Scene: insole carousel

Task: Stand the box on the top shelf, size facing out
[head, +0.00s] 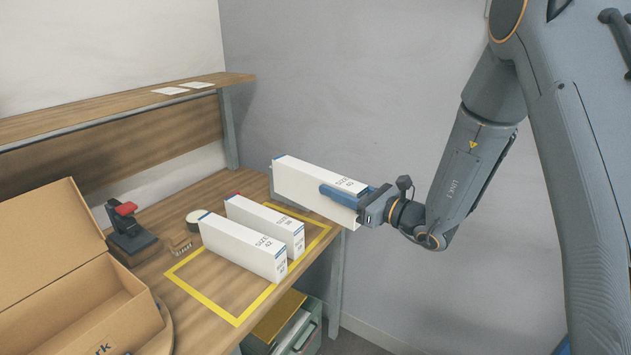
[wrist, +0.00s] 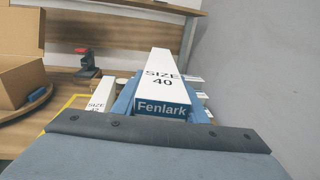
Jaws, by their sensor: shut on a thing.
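My gripper (head: 350,192) is shut on a long white box (head: 312,182) and holds it above the right end of the bench. In the wrist view the held box (wrist: 165,80) shows "SIZE 40" on its upper face and "Fenlark" on a blue band at the near end. The box lies lengthwise, roughly level, pointing away from my gripper. The wooden top shelf (head: 105,105) runs along the back wall, to the left of and beyond the gripper. The rest of the visible shelf top is bare.
Two more white boxes, one marked size 42 (head: 243,248) and one behind it (head: 265,222), stand in a yellow taped outline (head: 212,307). An open cardboard carton (head: 75,275) is at left. A red-topped black device (head: 127,228) and a dark round item (head: 197,216) sit behind.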

